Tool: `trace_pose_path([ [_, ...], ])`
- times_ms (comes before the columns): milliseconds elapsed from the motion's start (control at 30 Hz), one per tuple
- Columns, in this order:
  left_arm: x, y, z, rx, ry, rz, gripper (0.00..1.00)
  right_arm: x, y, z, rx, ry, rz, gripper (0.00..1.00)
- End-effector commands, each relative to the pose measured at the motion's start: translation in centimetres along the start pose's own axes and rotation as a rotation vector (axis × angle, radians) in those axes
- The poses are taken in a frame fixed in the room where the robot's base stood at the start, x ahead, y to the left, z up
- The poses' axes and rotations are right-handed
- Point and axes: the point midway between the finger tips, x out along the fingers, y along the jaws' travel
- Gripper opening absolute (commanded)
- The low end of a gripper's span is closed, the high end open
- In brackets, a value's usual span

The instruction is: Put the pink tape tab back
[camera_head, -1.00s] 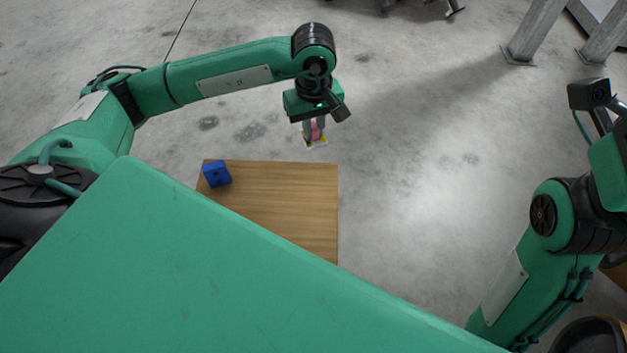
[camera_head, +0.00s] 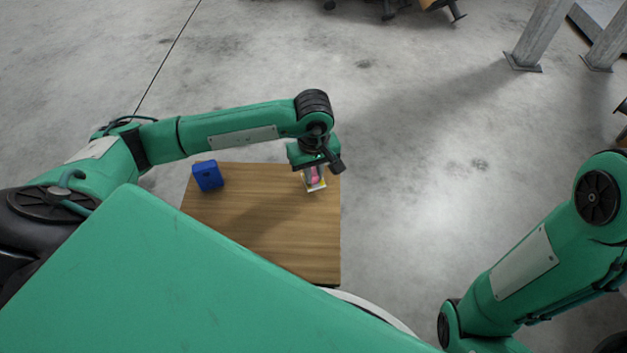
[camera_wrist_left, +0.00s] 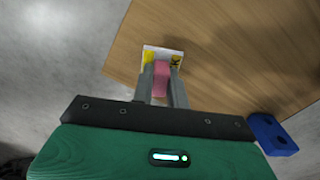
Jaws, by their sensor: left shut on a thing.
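My left gripper (camera_head: 315,178) is over the far right corner of the wooden table (camera_head: 265,225). It is shut on the pink tape tab (camera_head: 315,173), which also shows between the grey fingers in the left wrist view (camera_wrist_left: 161,78). A white piece with yellow patches (camera_wrist_left: 163,50) shows at the fingertips and below the pink part. I cannot tell whether it touches the table. My right gripper is out of view; only part of the right arm shows.
A blue block with dark holes (camera_head: 207,175) stands at the table's far left, and also shows in the left wrist view (camera_wrist_left: 272,134). The tabletop between it and my gripper is clear. Grey posts (camera_head: 536,35) stand on the concrete floor at the back right.

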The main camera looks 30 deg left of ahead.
Motion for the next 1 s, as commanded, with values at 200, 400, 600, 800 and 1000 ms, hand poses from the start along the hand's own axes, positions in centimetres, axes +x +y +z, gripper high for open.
trace_pose_path([
  [200,2.6,0.0,0.1,0.0,-0.001,0.001,0.0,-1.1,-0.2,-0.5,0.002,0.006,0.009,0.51],
  [400,2.5,0.0,0.0,0.0,-0.001,0.0,0.0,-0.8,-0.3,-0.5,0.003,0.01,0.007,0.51],
  [600,2.8,0.0,0.0,0.0,-0.001,-0.001,0.29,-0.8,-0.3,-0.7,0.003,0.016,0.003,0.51],
  [800,2.8,0.0,0.0,0.0,-0.001,0.0,0.37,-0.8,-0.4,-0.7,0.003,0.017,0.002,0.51],
  [1000,2.4,0.0,0.0,0.0,-0.001,0.0,0.37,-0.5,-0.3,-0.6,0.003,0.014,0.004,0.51],
])
